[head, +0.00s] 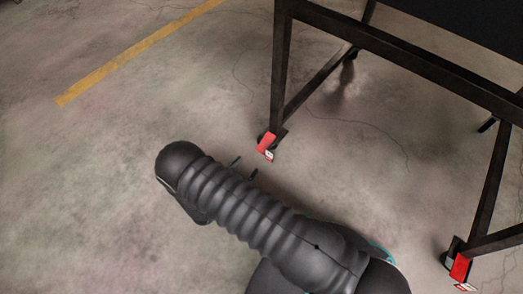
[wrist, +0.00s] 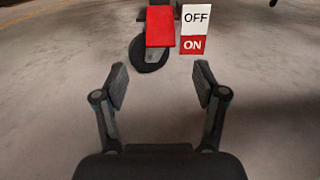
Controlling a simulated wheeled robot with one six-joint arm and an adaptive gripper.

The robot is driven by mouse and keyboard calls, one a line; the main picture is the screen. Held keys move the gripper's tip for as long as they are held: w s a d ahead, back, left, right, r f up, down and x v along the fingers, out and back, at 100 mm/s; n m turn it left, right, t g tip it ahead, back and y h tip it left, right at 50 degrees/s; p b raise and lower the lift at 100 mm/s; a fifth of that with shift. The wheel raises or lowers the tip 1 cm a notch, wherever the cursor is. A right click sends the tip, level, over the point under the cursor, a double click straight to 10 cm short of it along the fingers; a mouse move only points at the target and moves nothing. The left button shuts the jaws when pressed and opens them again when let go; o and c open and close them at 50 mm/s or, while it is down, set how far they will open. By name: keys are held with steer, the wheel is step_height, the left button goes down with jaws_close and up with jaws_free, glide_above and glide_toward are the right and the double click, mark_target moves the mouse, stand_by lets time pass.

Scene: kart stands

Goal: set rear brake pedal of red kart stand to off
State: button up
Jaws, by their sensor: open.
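The kart stand (head: 410,62) has a dark frame on casters. One red brake pedal (head: 266,142) is at the foot of its nearer left leg. In the wrist view this pedal (wrist: 159,27) sits above a dark caster wheel (wrist: 146,57), left of a label (wrist: 194,30) reading OFF above ON. I cannot tell the pedal's setting. A second red pedal (head: 460,267) is at the lower right leg. Which pedal is the rear one is not clear. My gripper (wrist: 161,84) is open and empty, short of the first pedal and facing it; its fingertips (head: 245,166) show past my arm.
The concrete floor (head: 110,190) is clear to the left of the stand. A yellow line (head: 140,50) crosses it at the upper left. The stand's legs and low side bar (head: 320,82) rise just behind the first pedal.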

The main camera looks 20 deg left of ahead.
mark_target(261, 150)
steer(key=x, duration=0.9)
steer(key=shift+w, duration=0.1)
jaws_close()
steer(key=shift+r, duration=0.1)
